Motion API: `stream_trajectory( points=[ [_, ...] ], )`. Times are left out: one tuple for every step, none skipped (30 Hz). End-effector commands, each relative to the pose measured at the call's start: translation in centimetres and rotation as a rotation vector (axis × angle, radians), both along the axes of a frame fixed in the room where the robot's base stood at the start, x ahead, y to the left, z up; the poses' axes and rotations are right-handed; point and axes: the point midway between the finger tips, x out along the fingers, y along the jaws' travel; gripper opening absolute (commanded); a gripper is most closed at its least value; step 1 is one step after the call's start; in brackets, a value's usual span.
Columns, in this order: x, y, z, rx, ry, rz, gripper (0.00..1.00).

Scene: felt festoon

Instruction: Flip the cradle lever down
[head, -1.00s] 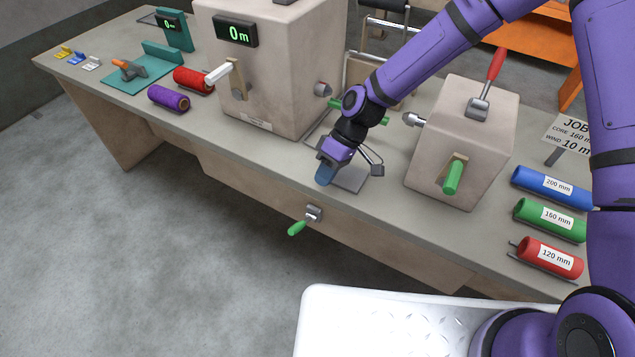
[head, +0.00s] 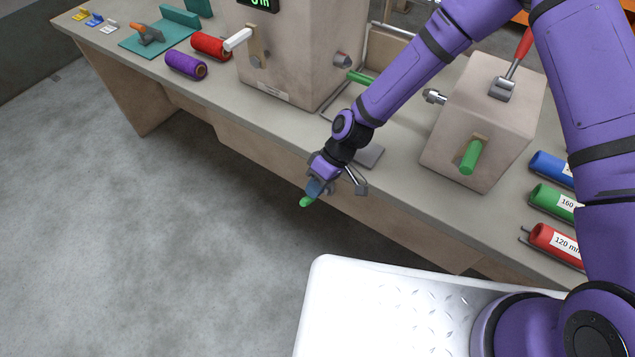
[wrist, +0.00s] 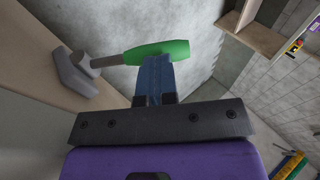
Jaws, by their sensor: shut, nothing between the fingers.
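The lever on the bench's front face has a green handle (head: 305,202), and only its tip shows past my gripper in the head view. In the wrist view the green handle (wrist: 158,51) lies sideways, joined by a grey rod to a grey bracket (wrist: 77,75) at the left. My gripper (head: 313,188) is shut and empty, at the lever in front of the bench edge. Its blue fingertips (wrist: 154,70) overlap the underside of the handle in the wrist view. I cannot tell whether they touch it. My gripper hides the bracket in the head view.
A beige box with a green crank (head: 471,157) and a red-handled lever (head: 517,58) stands right of my gripper. A larger beige machine (head: 300,60) stands behind. Blue, green and red tubes (head: 555,243) lie at right. Open floor (head: 180,250) lies in front.

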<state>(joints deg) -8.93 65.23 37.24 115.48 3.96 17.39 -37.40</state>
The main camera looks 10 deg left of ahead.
Motion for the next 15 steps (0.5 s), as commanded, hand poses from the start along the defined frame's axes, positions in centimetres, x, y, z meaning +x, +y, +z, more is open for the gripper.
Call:
stream_trajectory(
  points=[
    [0.01,-0.01,0.00,0.000,0.000,0.000,0.00],
    [0.01,-0.01,0.00,0.000,0.000,0.000,0.00],
    [0.01,-0.01,0.00,0.000,0.000,0.000,0.00],
    [0.00,0.00,0.01,0.000,0.000,0.000,0.00],
    [0.00,-0.02,0.01,0.000,0.000,0.000,0.00],
    [0.00,-0.01,0.01,0.000,0.000,0.000,0.00],
    [-0.01,-0.01,0.01,0.000,-0.001,0.000,0.00],
    [-0.02,0.00,0.00,-0.001,-0.002,0.001,0.00],
    [-0.07,0.01,-0.01,-0.002,-0.005,0.001,0.00],
    [-0.10,0.02,-0.02,-0.003,-0.008,0.002,0.00],
    [-0.15,0.03,-0.04,-0.005,-0.010,0.003,0.00],
    [-0.22,0.05,-0.08,-0.007,-0.017,0.003,0.00],
    [-0.27,0.08,-0.11,-0.010,-0.024,0.004,0.00],
    [-0.32,0.10,-0.15,-0.013,-0.031,0.003,0.00],
    [-0.42,0.14,-0.18,-0.018,-0.041,0.004,0.00]
  ],
)
